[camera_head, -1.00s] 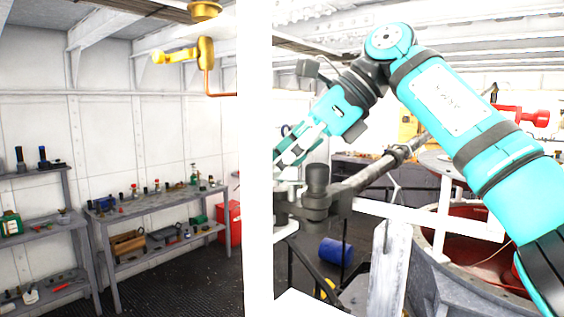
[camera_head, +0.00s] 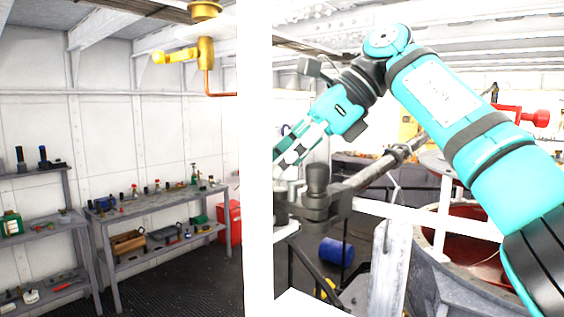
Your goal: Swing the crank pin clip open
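A dark grey crank rod (camera_head: 378,169) slants across the right half, with an upright round-topped knob (camera_head: 317,178) at its lower left end and a small clamp-like fitting (camera_head: 401,152) farther along it. I cannot tell which part is the crank pin clip, nor whether it is open. My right gripper (camera_head: 283,154) is above and left of the knob, apart from it in the picture. Its fingertips reach the white post's edge and are partly hidden, so its opening is unclear. My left gripper is out of view.
A broad white post (camera_head: 256,120) stands close in front, left of the crank. Behind are a grey workbench (camera_head: 160,206) with small items, a red bin (camera_head: 230,222) and a blue drum (camera_head: 336,252). A yellow fitting (camera_head: 205,52) hangs at upper left.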

